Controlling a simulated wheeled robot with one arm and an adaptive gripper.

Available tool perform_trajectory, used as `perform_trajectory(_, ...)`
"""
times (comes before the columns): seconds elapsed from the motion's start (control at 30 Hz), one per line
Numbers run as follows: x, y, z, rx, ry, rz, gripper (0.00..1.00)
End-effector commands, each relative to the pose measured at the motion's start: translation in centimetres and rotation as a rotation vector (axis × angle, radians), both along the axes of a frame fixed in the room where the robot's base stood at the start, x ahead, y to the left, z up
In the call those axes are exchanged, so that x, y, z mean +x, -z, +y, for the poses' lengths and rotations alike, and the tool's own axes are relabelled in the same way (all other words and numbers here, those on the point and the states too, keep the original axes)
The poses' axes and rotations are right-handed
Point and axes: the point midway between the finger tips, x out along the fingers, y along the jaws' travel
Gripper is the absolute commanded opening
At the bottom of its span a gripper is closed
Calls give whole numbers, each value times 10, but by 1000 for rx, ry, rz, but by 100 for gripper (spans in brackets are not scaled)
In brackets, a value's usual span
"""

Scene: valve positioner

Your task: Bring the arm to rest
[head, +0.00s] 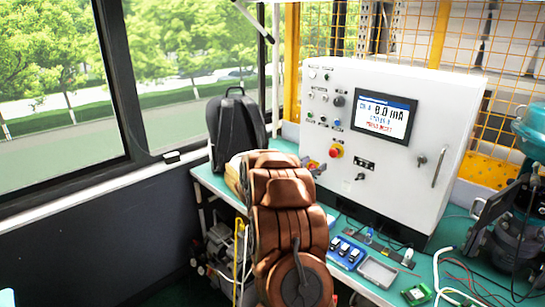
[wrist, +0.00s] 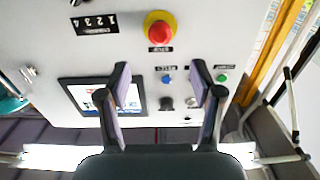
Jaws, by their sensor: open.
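My gripper (wrist: 160,76) is open and empty in the wrist view, its two dark fingers spread apart. It faces the white control cabinet, which looks upside down there. A blue button (wrist: 167,79) shows between the fingertips in the picture; I cannot tell the distance, and no contact is evident. A red emergency button (wrist: 160,31) on a yellow ring lies beyond the fingertips. In the head view my brown arm rises in front of the bench, and my gripper is mostly hidden behind it. The white cabinet (head: 440,190) stands on the bench to its right.
The green bench (head: 215,185) carries a black backpack (head: 235,125) at left. Blue and grey trays (head: 378,271), cables and a green circuit board (head: 416,294) lie at the front right. A teal and dark machine (head: 510,225) stands far right. Windows line the left wall.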

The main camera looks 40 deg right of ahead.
Motion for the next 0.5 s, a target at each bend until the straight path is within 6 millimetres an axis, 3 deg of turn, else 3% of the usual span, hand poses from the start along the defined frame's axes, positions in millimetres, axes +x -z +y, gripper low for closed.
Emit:
perform_trajectory(0.3,6,-2,4,8,-21,-5,66)
perform_trajectory(0.37,15,-4,11,23,-57,-14,66)
perform_trajectory(0.5,59,-15,47,99,-231,-45,66)
